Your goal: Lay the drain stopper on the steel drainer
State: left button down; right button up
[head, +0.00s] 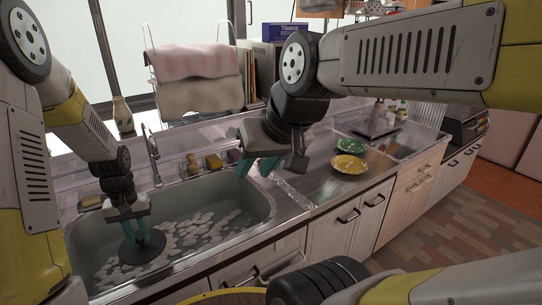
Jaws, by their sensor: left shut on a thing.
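The drain stopper (143,254) is a dark round disc, seen inside the sink basin at the left. My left gripper (136,237) reaches down into the basin and is shut on the stopper; whether the disc touches the sink floor I cannot tell. The steel drainer (308,182) is the flat metal surface to the right of the basin. My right gripper (257,168) hangs over the right end of the sink, near the drainer's left edge, with its teal fingers apart and empty.
The sink (262,203) holds water with many pale floating patches. A green-rimmed plate (350,145) and a yellow plate (348,164) lie towards the drainer's right side. The faucet (152,153) stands behind the basin.

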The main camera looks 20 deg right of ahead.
aim_at(314, 182)
jog(key=k+l, duration=0.1)
jog(key=l, duration=0.25)
jog(key=k+l+u, duration=0.1)
jog(key=l, duration=0.2)
jog(key=k+l, duration=0.15)
jog(key=l, duration=0.2)
jog(key=l+u, duration=0.3)
jog(key=l, duration=1.9)
jog(key=l+u, duration=0.1)
jog(key=l, duration=1)
jog(key=i, duration=0.45)
